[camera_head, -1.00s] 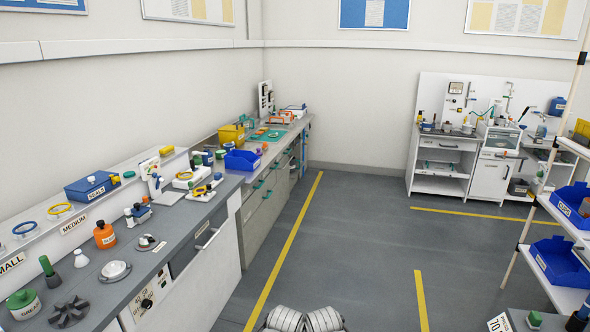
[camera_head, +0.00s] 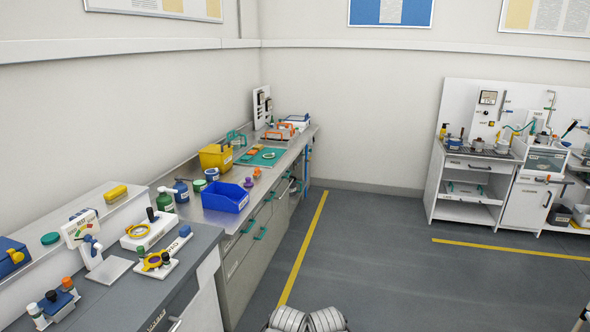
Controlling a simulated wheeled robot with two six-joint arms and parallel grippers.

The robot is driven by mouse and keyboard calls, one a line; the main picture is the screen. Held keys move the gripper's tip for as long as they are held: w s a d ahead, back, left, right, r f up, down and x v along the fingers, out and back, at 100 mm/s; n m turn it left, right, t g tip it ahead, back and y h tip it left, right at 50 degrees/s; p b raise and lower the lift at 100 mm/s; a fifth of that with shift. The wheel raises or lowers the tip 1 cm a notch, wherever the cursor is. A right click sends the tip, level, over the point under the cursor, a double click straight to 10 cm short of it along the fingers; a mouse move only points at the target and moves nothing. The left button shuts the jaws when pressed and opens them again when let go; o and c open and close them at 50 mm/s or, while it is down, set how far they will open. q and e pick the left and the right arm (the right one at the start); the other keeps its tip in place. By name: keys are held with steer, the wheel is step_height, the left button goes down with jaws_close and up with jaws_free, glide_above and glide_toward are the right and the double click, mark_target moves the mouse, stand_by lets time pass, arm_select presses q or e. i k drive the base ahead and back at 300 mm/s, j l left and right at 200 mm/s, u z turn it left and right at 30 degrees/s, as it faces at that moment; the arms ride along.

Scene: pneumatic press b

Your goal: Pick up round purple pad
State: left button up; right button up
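A small purple object (camera_head: 248,183) sits on the grey counter along the left wall, just right of the blue open bin (camera_head: 226,197). It looks like a small round piece, but it is too small to tell whether it is the round purple pad. No gripper fingers show in the view. Two grey ribbed parts at the bottom middle seem to be mine, and neither gripper can be made out.
A yellow bin (camera_head: 216,157) and a teal mat (camera_head: 262,157) lie farther along the counter. Small devices crowd the nearer bench (camera_head: 110,271). A white workstation (camera_head: 467,190) stands at the back right. The grey floor (camera_head: 390,275) between is clear.

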mark_target(248, 183)
steer(key=i, duration=1.45)
steer(key=i+u, duration=0.1)
steer(key=u, duration=0.45)
